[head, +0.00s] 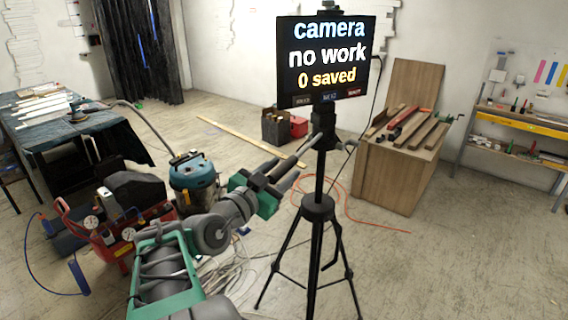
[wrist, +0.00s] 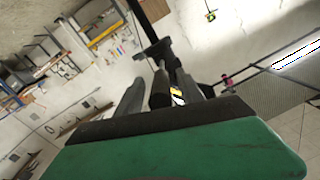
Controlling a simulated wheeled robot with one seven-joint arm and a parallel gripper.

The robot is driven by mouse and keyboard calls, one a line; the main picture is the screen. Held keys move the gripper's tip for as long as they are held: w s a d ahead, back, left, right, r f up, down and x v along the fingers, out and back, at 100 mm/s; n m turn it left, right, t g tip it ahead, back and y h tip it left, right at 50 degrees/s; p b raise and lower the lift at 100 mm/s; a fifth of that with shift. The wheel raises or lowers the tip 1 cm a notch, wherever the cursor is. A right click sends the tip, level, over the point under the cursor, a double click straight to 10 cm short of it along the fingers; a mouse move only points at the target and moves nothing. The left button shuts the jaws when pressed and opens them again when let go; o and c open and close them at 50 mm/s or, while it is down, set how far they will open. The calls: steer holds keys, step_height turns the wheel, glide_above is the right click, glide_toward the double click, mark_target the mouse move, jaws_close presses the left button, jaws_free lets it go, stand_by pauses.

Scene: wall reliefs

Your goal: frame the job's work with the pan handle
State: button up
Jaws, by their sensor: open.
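A black tripod (head: 318,208) stands right of centre in the head view. Its screen (head: 328,62) reads "camera", "no work" and "0 saved", with a row of small buttons beneath. The dark pan handle (head: 300,146) slants down and left from the tripod head. My gripper (head: 286,170) is open just left of the tripod column, close to the handle's lower end. In the wrist view, a dark cylinder, seemingly the handle's grip (wrist: 160,92), lies between the spread fingers of my gripper (wrist: 160,80). I cannot tell whether either finger touches it.
A wooden crate (head: 385,182) with boards on top stands behind the tripod at right. A red cable (head: 352,212) lies on the floor. A blue vacuum (head: 193,172) and red compressor (head: 120,235) stand at left. The floor right of the tripod is mostly clear.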

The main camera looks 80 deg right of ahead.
steer(key=shift+s+d, duration=0.2)
steer(key=shift+d, duration=0.5)
steer(key=shift+c, duration=0.5)
jaws_close()
stand_by(0.4)
